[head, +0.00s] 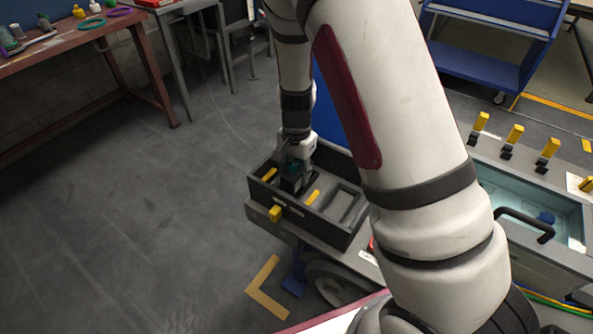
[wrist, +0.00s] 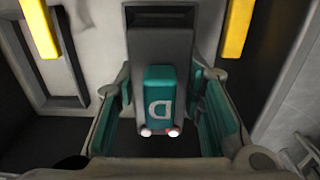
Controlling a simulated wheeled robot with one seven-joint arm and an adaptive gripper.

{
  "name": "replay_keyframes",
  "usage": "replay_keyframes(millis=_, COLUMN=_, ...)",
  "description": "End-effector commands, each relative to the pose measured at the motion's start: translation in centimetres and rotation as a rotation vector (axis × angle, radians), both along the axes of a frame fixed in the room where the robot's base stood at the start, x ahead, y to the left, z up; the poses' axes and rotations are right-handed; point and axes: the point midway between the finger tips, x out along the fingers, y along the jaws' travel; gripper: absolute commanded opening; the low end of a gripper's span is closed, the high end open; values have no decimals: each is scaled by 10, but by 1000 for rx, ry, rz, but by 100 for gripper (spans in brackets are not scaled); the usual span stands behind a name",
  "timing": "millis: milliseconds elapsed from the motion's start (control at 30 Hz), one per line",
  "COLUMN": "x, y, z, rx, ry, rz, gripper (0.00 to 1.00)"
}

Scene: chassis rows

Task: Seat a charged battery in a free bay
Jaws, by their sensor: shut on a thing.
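A dark battery with a teal end marked "D" (wrist: 160,98) sits between the fingers of my gripper (wrist: 161,125) in the wrist view. My gripper (head: 296,180) is shut on the battery, inside the dark open chassis tray (head: 335,232) in the head view. An empty-looking bay (head: 343,203) with a raised frame lies to its right. Yellow strips (head: 313,197) stand beside the bays, and two also show in the wrist view (wrist: 40,27). I cannot tell how deep the battery sits.
A grey cabinet with a glazed bay (head: 525,205), a black handle and several yellow-topped posts (head: 515,134) stands at right. A red workbench (head: 85,42) is at upper left, a blue cart (head: 480,62) at upper right. Floor left of the tray is clear.

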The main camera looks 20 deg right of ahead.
Motion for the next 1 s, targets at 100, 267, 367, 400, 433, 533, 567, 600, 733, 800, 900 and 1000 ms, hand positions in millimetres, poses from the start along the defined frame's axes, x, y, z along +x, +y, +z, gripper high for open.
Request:
replay_keyframes(millis=100, x=1, y=0, z=-3, rx=0, ry=-1, rz=0, gripper=0)
replay_keyframes(millis=267, x=1, y=0, z=-7, rx=0, ry=-1, rz=0, gripper=0)
replay_keyframes(millis=367, x=1, y=0, z=-10, rx=0, ry=-1, rz=-1, gripper=0)
replay_keyframes(millis=400, x=1, y=0, z=-11, rx=0, ry=-1, rz=-1, gripper=0)
replay_keyframes(millis=433, x=1, y=0, z=-12, rx=0, ry=-1, rz=-1, gripper=0)
replay_keyframes(millis=533, x=1, y=0, z=-15, rx=0, ry=-1, rz=-1, gripper=0)
replay_keyframes(millis=567, x=0, y=0, z=-16, rx=0, ry=-1, rz=-1, gripper=0)
replay_keyframes(millis=600, x=0, y=0, z=-17, rx=-1, ry=-1, rz=-1, gripper=0)
replay_keyframes(millis=733, x=0, y=0, z=-20, rx=-2, ry=1, rz=-1, gripper=0)
replay_keyframes(millis=800, x=-1, y=0, z=-20, rx=-2, ry=2, rz=-1, gripper=0)
replay_keyframes(millis=900, x=-1, y=0, z=-21, rx=-2, ry=2, rz=-1, gripper=0)
replay_keyframes(millis=1000, x=-1, y=0, z=-21, rx=-2, ry=2, rz=-1, gripper=51)
